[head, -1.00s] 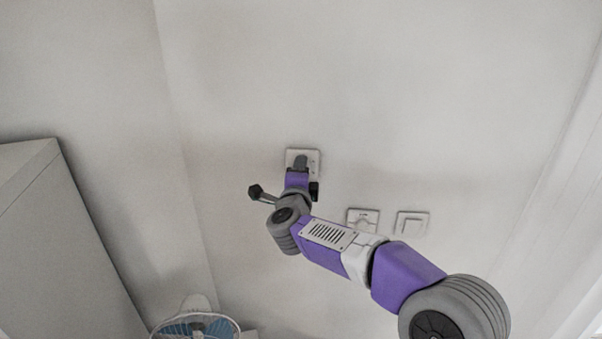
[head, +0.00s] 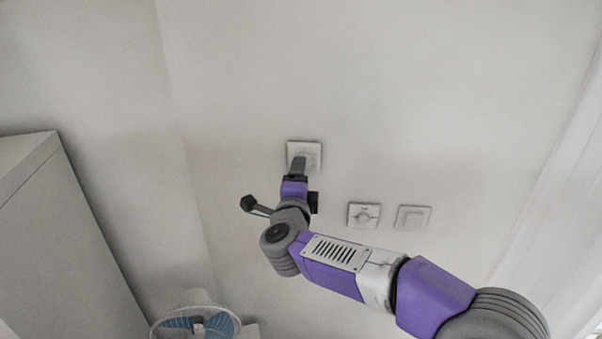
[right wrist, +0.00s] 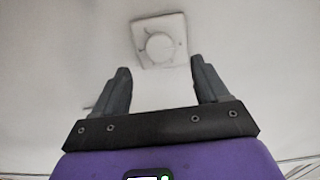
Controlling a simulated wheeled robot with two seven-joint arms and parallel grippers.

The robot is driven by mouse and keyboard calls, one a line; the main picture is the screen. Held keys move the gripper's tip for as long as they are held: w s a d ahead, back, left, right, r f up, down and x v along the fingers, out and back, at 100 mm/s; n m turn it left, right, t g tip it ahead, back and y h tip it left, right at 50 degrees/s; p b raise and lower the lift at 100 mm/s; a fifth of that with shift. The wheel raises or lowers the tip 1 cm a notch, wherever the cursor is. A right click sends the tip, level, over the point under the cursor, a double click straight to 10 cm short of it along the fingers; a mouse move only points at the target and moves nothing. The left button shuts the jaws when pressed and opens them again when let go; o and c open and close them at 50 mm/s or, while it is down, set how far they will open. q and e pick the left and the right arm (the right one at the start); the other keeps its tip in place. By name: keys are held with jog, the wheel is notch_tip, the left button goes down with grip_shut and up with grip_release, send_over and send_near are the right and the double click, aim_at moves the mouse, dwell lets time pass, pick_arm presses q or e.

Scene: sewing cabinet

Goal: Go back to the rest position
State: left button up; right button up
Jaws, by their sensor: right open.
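My right gripper (head: 298,163) is in front of a white square wall plate (head: 313,148) in the head view, and partly covers its lower left. In the right wrist view my right gripper (right wrist: 160,88) has its two dark fingers spread wide with nothing between them. Beyond the fingertips is a white plate with a round dial (right wrist: 160,45), apart from the fingers. My left gripper is not in view.
A plate with a round knob (head: 364,215) and a flat switch plate (head: 412,218) are on the wall beside my right arm. A cabinet (head: 62,240) stands at left, and a fan (head: 195,322) at the bottom. The upper wall is clear.

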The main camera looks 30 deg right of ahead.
jog(key=shift+s+a, duration=0.3)
jog(key=shift+s, duration=0.15)
jog(key=shift+f, duration=0.1)
